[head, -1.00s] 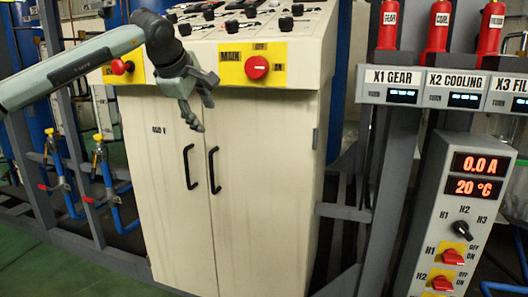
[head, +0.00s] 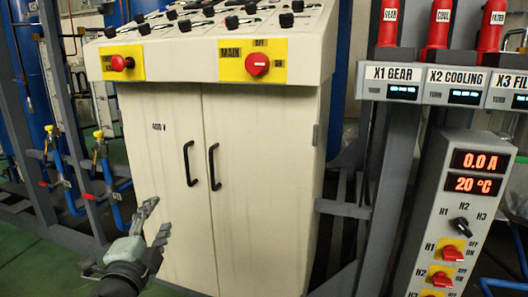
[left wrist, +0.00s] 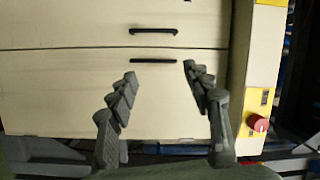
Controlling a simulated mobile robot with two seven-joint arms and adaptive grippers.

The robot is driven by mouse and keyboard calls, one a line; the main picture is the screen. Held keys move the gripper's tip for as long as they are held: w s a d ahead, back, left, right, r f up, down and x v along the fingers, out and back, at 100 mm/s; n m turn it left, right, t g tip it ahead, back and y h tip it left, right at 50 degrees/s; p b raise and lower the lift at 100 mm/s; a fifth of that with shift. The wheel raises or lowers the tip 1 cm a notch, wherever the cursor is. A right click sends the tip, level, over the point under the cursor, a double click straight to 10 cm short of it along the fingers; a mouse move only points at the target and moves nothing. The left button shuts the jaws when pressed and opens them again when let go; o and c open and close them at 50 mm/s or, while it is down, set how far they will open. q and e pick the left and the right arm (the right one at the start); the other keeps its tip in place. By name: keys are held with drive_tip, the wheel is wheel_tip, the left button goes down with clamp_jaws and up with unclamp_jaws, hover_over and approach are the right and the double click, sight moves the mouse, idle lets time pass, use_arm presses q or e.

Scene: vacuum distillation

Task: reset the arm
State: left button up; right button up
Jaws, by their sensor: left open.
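My left gripper (head: 155,222) is low at the bottom left of the head view, in front of the lower left part of the cream cabinet (head: 255,200). Its two fingers are spread and nothing is between them. In the left wrist view my left gripper (left wrist: 158,82) also shows open and empty, with the cabinet doors beyond it. Most of my left arm is below the picture. My right gripper is in neither view.
The cabinet has two black door handles (head: 189,164) and a red MAIN knob (head: 257,64) on yellow. A red button (head: 121,63) is at its upper left. A grey panel (head: 450,215) with displays and red switches stands at the right. Blue pipes (head: 110,180) run at the left.

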use_arm(q)
drive_tip(key=s+a+f+n+g+y, duration=0.3)
drive_tip(key=s+a+f+n+g, duration=0.4)
drive_tip(key=s+f, duration=0.55)
drive_tip(key=s+a+f+n+g, duration=0.25)
drive_tip(key=s+f, duration=0.25)
drive_tip(key=s, duration=0.3)
drive_tip(key=s+a+f+n+g, duration=0.1)
drive_tip(key=s+a+f+g, duration=0.25)
drive_tip(key=s, duration=0.35)
drive_tip(key=s+d+f+n+h, duration=0.2)
drive_tip(key=d+f+n, duration=0.15)
drive_tip(key=d, duration=0.65)
wheel_tip(320, 180, down, 10)
drive_tip(key=w+a+g+p, duration=0.1)
drive_tip(key=g+p, duration=0.1)
drive_tip(key=p, duration=0.2)
drive_tip(key=shift+a+f+m+p, duration=0.15)
drive_tip(key=shift+m+p, duration=0.15)
drive_tip(key=shift+p, duration=0.05)
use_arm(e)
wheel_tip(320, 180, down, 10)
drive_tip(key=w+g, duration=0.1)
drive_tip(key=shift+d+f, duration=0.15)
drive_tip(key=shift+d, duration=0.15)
use_arm(q)
drive_tip(key=shift+w, duration=0.1)
